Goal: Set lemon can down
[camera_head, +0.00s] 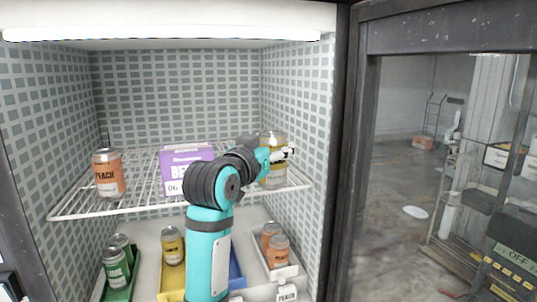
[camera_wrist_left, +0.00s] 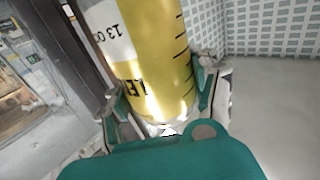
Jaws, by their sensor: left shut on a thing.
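The lemon can (camera_head: 272,143) is yellow with a pale label and is at the right side of the wire shelf (camera_head: 80,207) in the head view. In the left wrist view the lemon can (camera_wrist_left: 150,60) fills the middle, with part of its lettering showing. My left gripper (camera_head: 284,155) is shut on it, with a finger on each side in the left wrist view (camera_wrist_left: 162,95). The can looks upright in the head view. Whether its base touches the shelf I cannot tell. My right gripper is in neither view.
A peach can (camera_head: 108,174) stands at the shelf's left, and a purple box (camera_head: 187,168) is behind my arm. Below are a green tray (camera_head: 122,293) with lime cans, a yellow tray (camera_head: 172,282) with a yellow can, and a white tray (camera_head: 287,273) with peach-coloured cans.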

